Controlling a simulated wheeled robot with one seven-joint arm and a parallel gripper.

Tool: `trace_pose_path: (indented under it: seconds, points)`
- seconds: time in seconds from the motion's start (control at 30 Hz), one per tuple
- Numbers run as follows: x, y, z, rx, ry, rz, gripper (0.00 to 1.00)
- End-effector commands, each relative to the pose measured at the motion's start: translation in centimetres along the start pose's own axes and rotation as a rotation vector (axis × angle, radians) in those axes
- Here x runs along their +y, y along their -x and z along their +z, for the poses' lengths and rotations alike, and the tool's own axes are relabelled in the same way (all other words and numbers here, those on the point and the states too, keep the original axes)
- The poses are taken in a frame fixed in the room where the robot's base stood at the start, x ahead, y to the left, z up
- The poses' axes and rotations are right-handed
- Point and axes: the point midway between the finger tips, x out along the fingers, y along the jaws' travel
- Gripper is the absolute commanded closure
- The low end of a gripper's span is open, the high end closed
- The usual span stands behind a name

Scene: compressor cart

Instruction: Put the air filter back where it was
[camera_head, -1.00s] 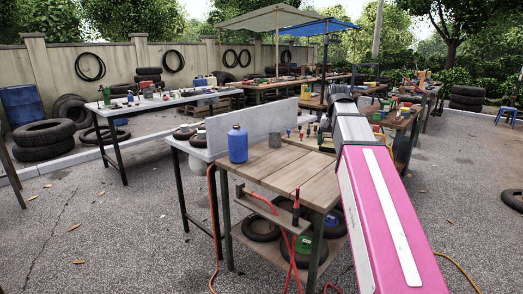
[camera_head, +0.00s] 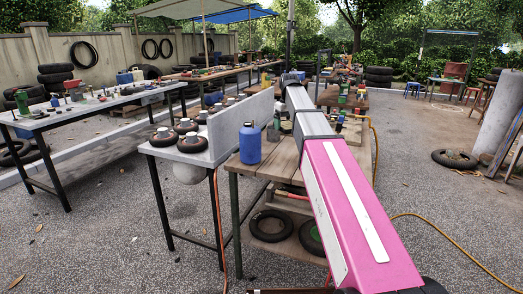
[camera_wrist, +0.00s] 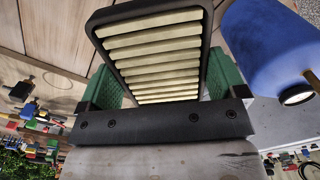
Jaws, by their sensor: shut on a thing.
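The air filter (camera_wrist: 155,55), a black rectangular frame with cream pleats, fills the upper middle of the wrist view. My gripper (camera_wrist: 162,84) is shut on it, with a green-padded finger at each side of the frame.
A blue canister (camera_head: 250,144) stands on the workbench left of my arm; it is close right of the filter in the wrist view (camera_wrist: 265,45). A grey upright panel (camera_head: 240,122) stands behind it. Round black parts (camera_head: 192,142) lie on the grey table beyond.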

Motion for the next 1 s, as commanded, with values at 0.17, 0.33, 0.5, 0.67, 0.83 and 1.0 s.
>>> trace_pose_path:
  seconds: [0.17,0.33,0.5,0.67,0.83,1.0]
  points:
    - [-1.7,-1.7,-7.9,-0.001,0.348,0.0,0.4]
    - [-3.4,-3.4,-12.6,-0.001,0.606,0.0,0.4]
    - [-4.3,-4.4,-14.8,0.0,0.741,0.0,0.4]
    - [-4.6,-5.4,-15.1,-0.001,0.774,0.0,0.4]
    - [-4.6,-8.1,-15.0,-0.001,0.773,-0.001,0.4]
    - [-4.5,-10.6,-15.1,0.0,0.772,0.0,0.4]
